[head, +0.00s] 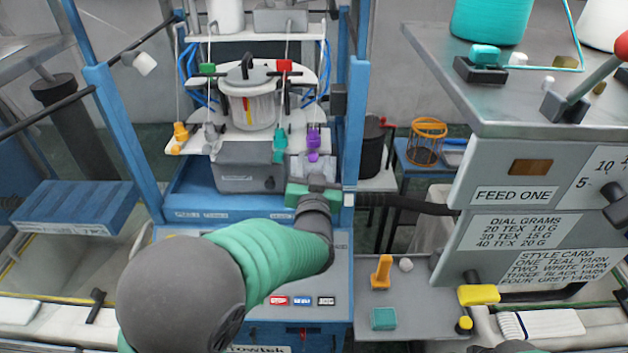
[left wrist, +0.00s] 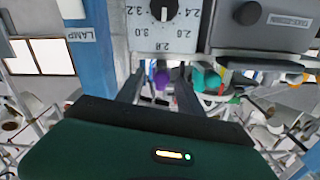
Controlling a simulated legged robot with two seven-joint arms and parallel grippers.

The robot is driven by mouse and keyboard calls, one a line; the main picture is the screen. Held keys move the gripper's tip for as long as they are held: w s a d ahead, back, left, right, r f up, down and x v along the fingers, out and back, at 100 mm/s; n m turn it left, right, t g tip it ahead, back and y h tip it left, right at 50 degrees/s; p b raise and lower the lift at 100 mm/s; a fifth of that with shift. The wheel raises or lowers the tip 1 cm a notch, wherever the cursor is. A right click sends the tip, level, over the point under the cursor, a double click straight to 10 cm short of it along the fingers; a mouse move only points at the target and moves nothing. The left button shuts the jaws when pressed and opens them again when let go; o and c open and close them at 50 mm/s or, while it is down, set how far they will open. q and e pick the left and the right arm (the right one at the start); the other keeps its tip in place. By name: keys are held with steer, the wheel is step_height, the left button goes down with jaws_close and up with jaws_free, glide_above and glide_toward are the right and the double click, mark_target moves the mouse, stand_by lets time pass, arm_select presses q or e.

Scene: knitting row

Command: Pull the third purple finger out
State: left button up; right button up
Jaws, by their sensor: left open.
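A purple finger (head: 313,143) stands at the right end of a row of coloured fingers on the machine's white plate. It is the only purple one I can make out. To its left are a teal finger (head: 279,146), a grey finger (head: 211,138) and an orange finger (head: 180,134). My left gripper (head: 314,168) is just below and in front of the purple finger, open and empty. In the left wrist view the purple finger (left wrist: 161,79) shows between the dark jaws (left wrist: 158,92), apparently beyond their tips; the teal finger (left wrist: 207,80) is outside them. Contact cannot be seen.
A grey box (head: 250,168) sits left of my gripper, under the plate. A blue upright post (head: 356,110) stands close on the right. A clear jar (head: 250,106) stands behind the row. A grey shelf (head: 405,300) with small coloured parts is at lower right.

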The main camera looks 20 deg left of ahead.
arm_select(q)
steer(key=b+v, duration=0.3)
steer(key=v, duration=1.3)
steer(key=shift+s+b, duration=0.15)
steer(key=shift+b, duration=0.15)
